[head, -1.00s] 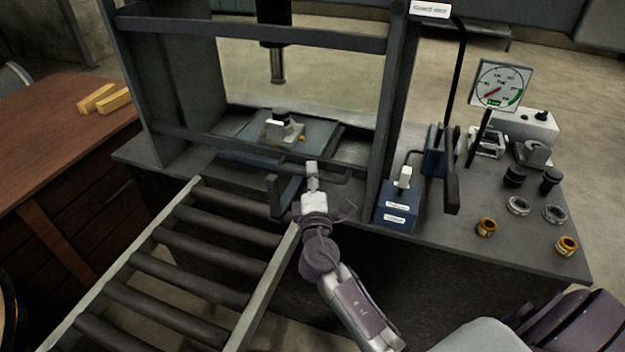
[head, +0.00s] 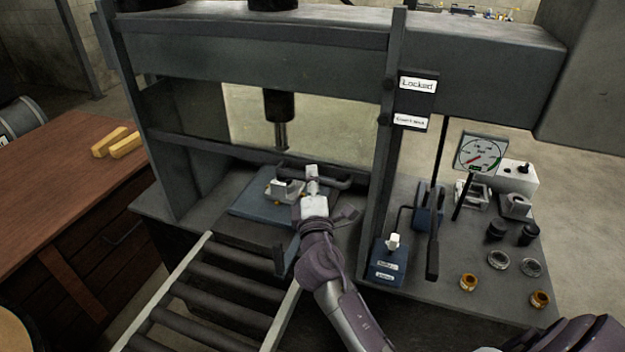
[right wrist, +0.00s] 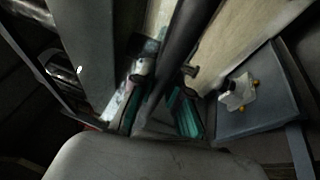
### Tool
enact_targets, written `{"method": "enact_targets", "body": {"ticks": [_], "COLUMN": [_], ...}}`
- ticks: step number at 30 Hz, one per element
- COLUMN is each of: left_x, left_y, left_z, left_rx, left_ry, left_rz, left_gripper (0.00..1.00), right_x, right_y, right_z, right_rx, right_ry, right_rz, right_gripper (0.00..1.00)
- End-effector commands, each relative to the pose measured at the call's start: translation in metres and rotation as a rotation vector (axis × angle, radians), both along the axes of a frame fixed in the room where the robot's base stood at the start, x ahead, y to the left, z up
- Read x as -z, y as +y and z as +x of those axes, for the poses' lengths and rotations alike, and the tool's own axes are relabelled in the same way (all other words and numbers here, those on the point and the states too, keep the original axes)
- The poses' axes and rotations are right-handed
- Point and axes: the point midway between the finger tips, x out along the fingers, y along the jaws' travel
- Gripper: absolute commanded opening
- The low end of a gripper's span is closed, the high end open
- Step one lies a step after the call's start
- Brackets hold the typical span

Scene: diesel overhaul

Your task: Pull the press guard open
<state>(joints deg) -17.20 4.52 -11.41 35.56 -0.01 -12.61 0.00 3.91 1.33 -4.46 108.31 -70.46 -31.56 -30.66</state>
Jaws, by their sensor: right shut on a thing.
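The press guard is a dark frame across the front of the press. Its lower bar (head: 215,149) runs across the opening, above the bed, with a bar handle (head: 338,184) at its right part. My right gripper (head: 312,180) is shut on the guard handle; the fingers hide part of it. Behind the guard, a blue plate (head: 250,205) carries a small pale fixture (head: 283,187); both also show in the right wrist view, the plate (right wrist: 262,88) and the fixture (right wrist: 238,93). The ram (head: 281,130) hangs above. My left gripper is out of view.
A roller conveyor (head: 222,285) stands in front. A blue control box (head: 390,262) and a dark lever (head: 433,230) are right of my arm. A gauge (head: 481,153), several rings and dark cylinders stand farther right. A label reads "Locked" (head: 417,85). A wooden bench (head: 60,190) is at left.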

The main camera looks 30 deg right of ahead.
Motion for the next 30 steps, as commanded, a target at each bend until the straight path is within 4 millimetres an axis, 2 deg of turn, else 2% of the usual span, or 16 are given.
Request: {"method": "enact_targets", "body": {"ticks": [8,9,13,23,26,30], "left_x": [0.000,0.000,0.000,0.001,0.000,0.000], "left_y": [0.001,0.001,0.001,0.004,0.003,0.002], "left_z": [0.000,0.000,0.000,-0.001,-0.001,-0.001], "left_rx": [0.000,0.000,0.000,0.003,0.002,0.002], "left_ry": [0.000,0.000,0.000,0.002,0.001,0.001], "left_rz": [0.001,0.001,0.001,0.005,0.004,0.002], "left_gripper": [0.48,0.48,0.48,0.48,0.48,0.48], "right_x": [-0.001,-0.001,-0.001,0.001,0.004,0.008], "right_y": [0.000,0.000,0.000,0.001,0.005,0.016], "right_z": [0.000,0.000,0.000,-0.002,-0.011,-0.034], "right_rx": [0.001,0.001,0.001,0.000,-0.001,0.000], "right_ry": [-0.003,-0.003,-0.002,0.000,0.002,0.004], "right_rz": [-0.001,0.000,-0.001,0.000,0.002,0.002], "right_gripper": [0.00,0.21,0.41,0.41,0.41,0.41]}}
